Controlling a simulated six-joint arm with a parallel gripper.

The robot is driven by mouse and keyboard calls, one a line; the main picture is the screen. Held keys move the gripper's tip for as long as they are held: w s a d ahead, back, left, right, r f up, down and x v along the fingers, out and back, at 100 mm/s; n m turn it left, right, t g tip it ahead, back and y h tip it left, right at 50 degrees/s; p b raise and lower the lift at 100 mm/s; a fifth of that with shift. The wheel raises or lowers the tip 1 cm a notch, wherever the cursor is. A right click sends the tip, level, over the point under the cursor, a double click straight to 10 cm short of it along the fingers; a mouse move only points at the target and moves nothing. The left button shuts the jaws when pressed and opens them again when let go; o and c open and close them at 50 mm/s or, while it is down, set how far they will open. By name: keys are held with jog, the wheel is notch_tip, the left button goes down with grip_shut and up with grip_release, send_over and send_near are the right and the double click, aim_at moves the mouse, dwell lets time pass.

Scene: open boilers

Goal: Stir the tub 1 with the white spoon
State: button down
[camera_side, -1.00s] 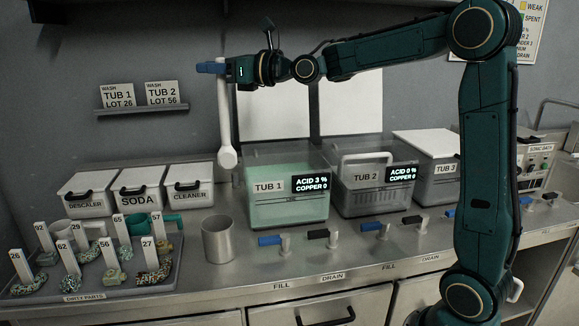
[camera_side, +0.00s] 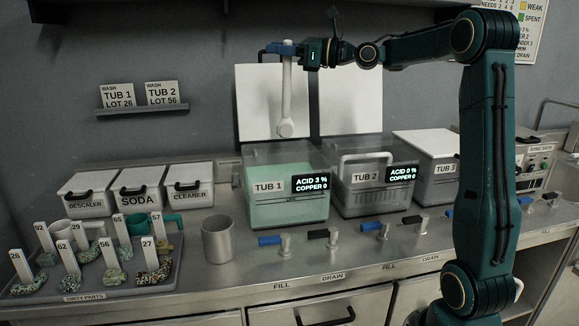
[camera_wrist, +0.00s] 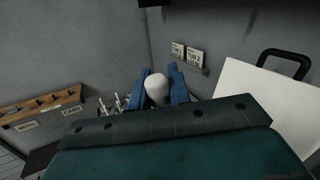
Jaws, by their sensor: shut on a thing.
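My gripper (camera_side: 283,49) is shut on the upper end of the white spoon (camera_side: 287,90), which hangs upright with its bowl down. The spoon's bowl is above the back of tub 1 (camera_side: 262,186), clear of the liquid. Tub 1 is a clear tub with pale green liquid, and its display reads ACID 3 % COPPER 0. In the wrist view the blue fingers (camera_wrist: 164,88) clasp the rounded white spoon end (camera_wrist: 157,87); the rest of the spoon is hidden there.
Tub 2 (camera_side: 376,205) stands right of tub 1 with a basket handle in it. Tub 3 (camera_side: 430,185) is lidded. White lids (camera_side: 258,88) lean on the wall behind the tubs. A metal beaker (camera_side: 217,240) and a dirty-parts tray (camera_side: 75,296) are to the left.

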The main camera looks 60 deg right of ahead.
aim_at(282, 127)
jog(key=shift+f, duration=0.15)
jog(key=shift+f, duration=9.5)
jog(key=shift+s+a, duration=0.1)
